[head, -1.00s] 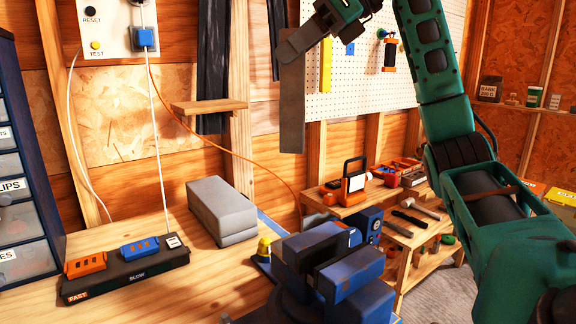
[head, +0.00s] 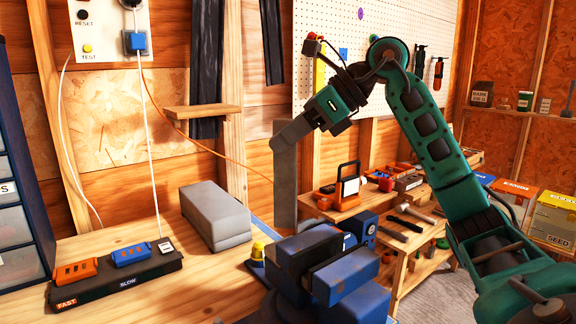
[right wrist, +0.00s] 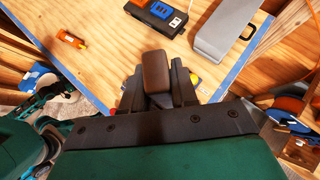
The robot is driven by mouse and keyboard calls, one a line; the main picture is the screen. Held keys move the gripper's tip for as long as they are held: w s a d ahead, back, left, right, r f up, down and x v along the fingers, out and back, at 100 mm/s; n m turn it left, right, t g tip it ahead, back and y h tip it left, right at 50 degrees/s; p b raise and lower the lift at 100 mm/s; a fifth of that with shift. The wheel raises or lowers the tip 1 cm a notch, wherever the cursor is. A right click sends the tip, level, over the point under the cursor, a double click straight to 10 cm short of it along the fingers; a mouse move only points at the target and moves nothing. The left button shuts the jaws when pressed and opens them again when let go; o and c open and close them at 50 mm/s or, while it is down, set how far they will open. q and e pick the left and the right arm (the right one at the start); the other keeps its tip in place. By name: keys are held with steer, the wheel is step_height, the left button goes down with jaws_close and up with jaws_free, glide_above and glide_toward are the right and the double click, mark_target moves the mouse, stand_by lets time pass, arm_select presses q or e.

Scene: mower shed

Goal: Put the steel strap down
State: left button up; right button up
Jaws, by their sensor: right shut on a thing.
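My right gripper (head: 287,138) is shut on the upper end of the steel strap (head: 285,185), a flat grey bar that hangs upright in the head view. Its lower end is just behind or above the blue vise (head: 345,275), and I cannot tell whether it touches anything. In the right wrist view the strap's end (right wrist: 156,72) shows brownish between the fingers, over the edge of the workbench (right wrist: 100,60). My left gripper is not in view.
A grey box (head: 215,212) and a black charger strip (head: 118,284) with orange and blue packs lie on the bench. A yellow-topped button (head: 257,252) is beside the vise. Bare wood lies between the box and strip.

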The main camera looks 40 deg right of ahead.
mark_target(288, 177)
steer(key=shift+f+b, duration=0.65)
steer(key=shift+f, duration=1.5)
steer(key=shift+f, duration=0.2)
steer(key=o, duration=0.8)
steer(key=shift+r, duration=0.1)
steer(key=shift+o, duration=0.2)
steer(key=shift+r, duration=0.15)
steer(key=v, duration=1.2)
steer(key=shift+b, duration=0.45)
